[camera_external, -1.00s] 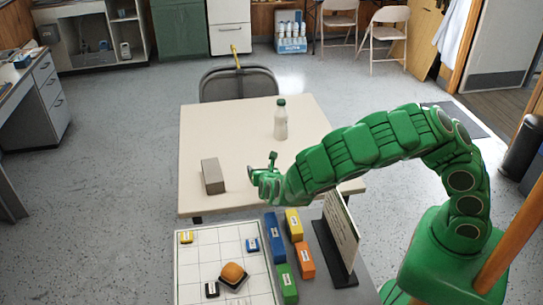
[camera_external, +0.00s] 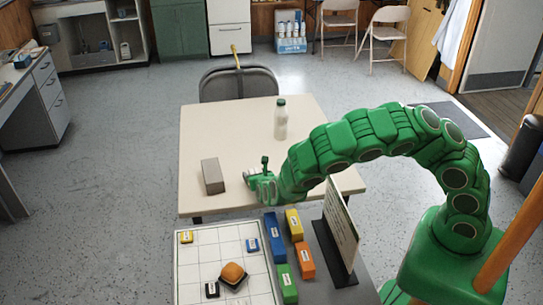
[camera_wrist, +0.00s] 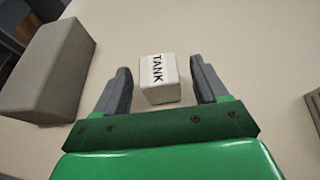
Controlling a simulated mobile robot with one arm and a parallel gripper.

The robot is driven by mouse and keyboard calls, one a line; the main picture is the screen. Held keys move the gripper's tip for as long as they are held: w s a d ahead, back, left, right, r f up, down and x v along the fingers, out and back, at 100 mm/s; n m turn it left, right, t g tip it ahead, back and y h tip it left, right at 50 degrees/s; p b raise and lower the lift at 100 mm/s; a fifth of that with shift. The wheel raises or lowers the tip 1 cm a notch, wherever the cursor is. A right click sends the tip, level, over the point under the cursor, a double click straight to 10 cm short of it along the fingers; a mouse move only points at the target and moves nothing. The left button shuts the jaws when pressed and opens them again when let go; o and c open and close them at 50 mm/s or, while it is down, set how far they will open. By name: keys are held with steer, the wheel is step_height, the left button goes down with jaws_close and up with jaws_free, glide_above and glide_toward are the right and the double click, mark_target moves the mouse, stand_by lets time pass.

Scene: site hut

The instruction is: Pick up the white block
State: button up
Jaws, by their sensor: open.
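The white block (camera_wrist: 159,80) is a small cube with the word TANK on its top, lying on the cream table (camera_wrist: 215,30) in the wrist view. My gripper (camera_wrist: 161,75) is open, one dark finger on each side of the block with a gap to each. Whether the fingers are down at the block's height I cannot tell. In the external view my gripper (camera_external: 259,182) is low over the front part of the table (camera_external: 235,130), and I cannot make out the white block there.
A grey-brown block (camera_external: 212,177) lies just left of my gripper, also in the wrist view (camera_wrist: 48,75). A bottle (camera_external: 281,120) stands farther back. In front are a gridded board (camera_external: 205,256), several coloured labelled blocks (camera_external: 275,240) and an upright sign (camera_external: 341,225).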

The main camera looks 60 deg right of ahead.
steer(key=shift+w+d+f, duration=0.25)
steer(key=shift+w+d, duration=0.15)
steer(key=shift+w, duration=0.15)
steer(key=c, duration=1.1)
